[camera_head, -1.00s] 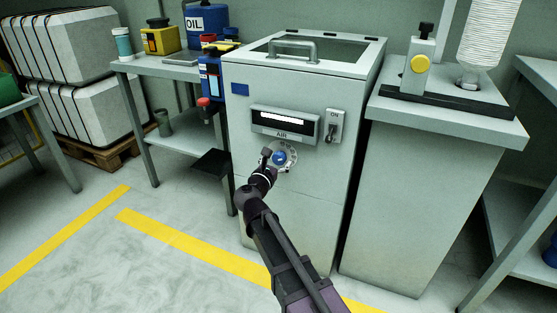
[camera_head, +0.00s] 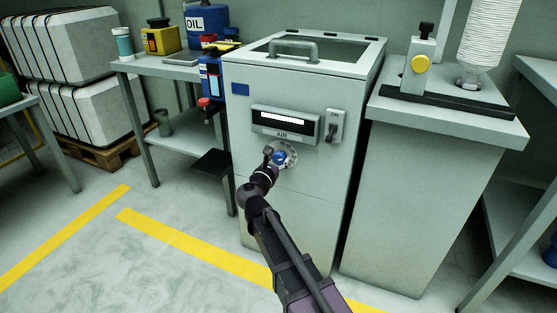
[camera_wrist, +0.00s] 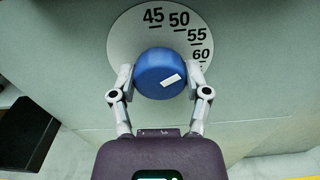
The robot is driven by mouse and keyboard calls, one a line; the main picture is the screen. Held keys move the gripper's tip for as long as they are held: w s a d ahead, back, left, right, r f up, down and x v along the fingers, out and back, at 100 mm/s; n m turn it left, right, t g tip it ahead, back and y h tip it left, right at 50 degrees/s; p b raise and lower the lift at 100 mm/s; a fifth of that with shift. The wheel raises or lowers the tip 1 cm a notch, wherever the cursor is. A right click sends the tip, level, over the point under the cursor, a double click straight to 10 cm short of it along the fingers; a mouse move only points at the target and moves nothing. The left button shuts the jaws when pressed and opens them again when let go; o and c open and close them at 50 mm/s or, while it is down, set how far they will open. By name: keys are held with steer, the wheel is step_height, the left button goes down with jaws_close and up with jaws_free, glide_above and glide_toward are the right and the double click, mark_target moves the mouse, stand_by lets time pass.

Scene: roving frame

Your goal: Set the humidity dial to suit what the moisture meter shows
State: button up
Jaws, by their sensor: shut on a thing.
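The humidity dial is a blue round knob (camera_wrist: 160,72) on a white scale plate (camera_wrist: 125,35), marked 45, 50, 55 and 60 in the part I see. A white mark on the knob points right and slightly up, roughly toward 60 or just past it. My gripper (camera_wrist: 160,82) is shut on the knob, one finger on each side. I cannot tell for sure which device is the moisture meter, and no reading is legible.
A blue and red device (camera_head: 210,75) hangs at the left table's edge. A pedestal (camera_head: 420,190) stands close at the right. Open floor lies left.

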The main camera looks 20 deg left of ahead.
steer(key=shift+m, duration=0.4)
steer(key=m, duration=0.5)
steer(key=shift+w, duration=0.1)
steer(key=m, duration=0.6)
stand_by(0.5)
steer(key=o, duration=1.1)
steer(key=shift+o, duration=0.2)
steer(key=s, duration=1.2)
steer(key=shift+a, duration=0.45)
